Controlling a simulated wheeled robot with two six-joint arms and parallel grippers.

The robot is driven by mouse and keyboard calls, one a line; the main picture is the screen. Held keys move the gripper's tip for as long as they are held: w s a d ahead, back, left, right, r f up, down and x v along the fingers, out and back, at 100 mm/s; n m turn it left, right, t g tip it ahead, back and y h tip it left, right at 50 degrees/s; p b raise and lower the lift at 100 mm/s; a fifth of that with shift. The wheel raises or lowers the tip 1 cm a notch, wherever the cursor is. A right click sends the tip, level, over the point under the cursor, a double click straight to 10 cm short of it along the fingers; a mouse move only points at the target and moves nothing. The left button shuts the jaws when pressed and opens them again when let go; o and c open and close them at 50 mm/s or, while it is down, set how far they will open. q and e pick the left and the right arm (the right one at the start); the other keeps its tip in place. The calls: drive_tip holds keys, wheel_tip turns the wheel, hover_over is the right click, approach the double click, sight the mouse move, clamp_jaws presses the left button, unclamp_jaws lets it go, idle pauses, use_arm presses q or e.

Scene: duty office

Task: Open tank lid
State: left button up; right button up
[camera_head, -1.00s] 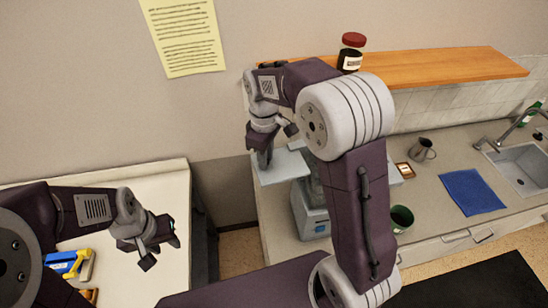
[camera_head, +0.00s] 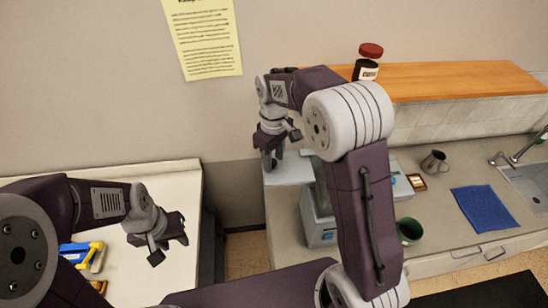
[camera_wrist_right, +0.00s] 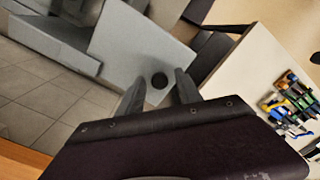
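A grey machine (camera_head: 318,226) stands on the counter, largely hidden behind my right arm. Its flat light grey top, the tank lid (camera_head: 284,174), sticks out to the left; in the right wrist view the lid (camera_wrist_right: 130,42) has a round black knob (camera_wrist_right: 159,80). My right gripper (camera_head: 270,161) points down just above the lid. In the right wrist view its fingers (camera_wrist_right: 160,92) are apart, one on each side of the knob in the picture; I cannot tell whether they touch anything. The lid looks closed. My left gripper (camera_head: 168,245) is open and empty above the white table.
A wooden shelf (camera_head: 450,82) with a red-capped jar (camera_head: 368,62) is on the wall behind my right arm. A green mug (camera_head: 409,231), metal pitcher (camera_head: 433,162), blue cloth (camera_head: 484,208) and sink (camera_head: 530,190) are to the right. A white table (camera_head: 184,190) is at left.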

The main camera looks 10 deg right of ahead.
drive_tip(key=shift+r, duration=0.15)
wheel_tip(320, 180, up, 8)
drive_tip(key=shift+b, duration=1.25)
drive_tip(key=shift+r, duration=0.45)
drive_tip(key=shift+s+f, duration=0.1)
